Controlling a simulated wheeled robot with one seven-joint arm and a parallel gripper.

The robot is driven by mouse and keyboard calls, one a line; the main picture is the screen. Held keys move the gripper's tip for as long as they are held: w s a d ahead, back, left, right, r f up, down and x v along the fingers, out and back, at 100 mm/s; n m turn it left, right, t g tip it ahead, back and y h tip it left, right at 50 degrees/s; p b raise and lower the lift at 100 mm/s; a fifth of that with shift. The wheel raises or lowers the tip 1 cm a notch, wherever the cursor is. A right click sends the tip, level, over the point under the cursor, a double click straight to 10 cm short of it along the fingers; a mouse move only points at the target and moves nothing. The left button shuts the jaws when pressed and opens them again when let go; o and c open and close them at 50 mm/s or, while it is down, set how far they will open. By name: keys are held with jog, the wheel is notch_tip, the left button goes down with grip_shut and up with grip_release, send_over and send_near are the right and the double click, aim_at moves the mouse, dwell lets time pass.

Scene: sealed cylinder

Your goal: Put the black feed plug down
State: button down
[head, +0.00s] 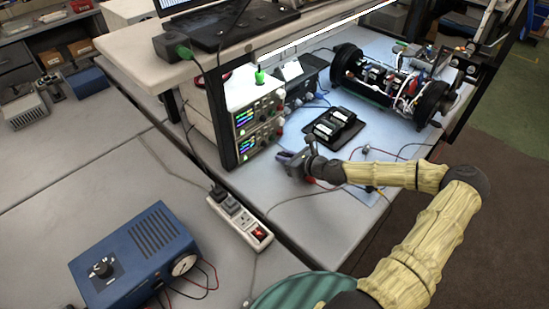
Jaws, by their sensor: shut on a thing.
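My gripper (290,160) is at the end of my yellowish arm, low over the light blue bench top, in front of the stacked power supplies. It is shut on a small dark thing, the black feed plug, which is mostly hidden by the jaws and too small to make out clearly. A white power strip (240,222) lies to the left along the bench edge, apart from my gripper. Black plugs (223,198) sit in its far end, and a red switch shows at its near end.
Two stacked power supplies (258,128) stand behind my gripper. A black battery tray (333,128) lies just beyond it. A wheeled device (385,80) is at the back right. A blue box (135,255) with a dial stands at front left. Thin red and dark cables cross the bench.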

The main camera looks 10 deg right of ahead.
jog(key=s+r, duration=0.1)
jog(key=s+r+n+y, duration=0.1)
jog(key=r, duration=0.1)
jog(key=s+r+n+g+y, duration=0.1)
jog(key=r, duration=0.1)
jog(key=shift+s+a+r+b, duration=0.15)
jog(key=shift+a+r+b, duration=0.05)
jog(key=shift+a+b, duration=0.15)
jog(key=s+r+n+g+y, duration=0.1)
jog(key=s+r+n+g, duration=0.1)
jog(key=s+r, duration=0.2)
jog(key=shift+s+a+n+g+y, duration=0.3)
jog(key=shift+s+a, duration=0.05)
jog(key=shift+s, duration=0.15)
jog(key=shift+f, duration=0.15)
send_over(287, 185)
notch_tip(287, 185, down, 6)
jog(key=shift+w+f, duration=0.1)
jog(key=shift+f, duration=1.8)
jog(key=shift+f, duration=0.65)
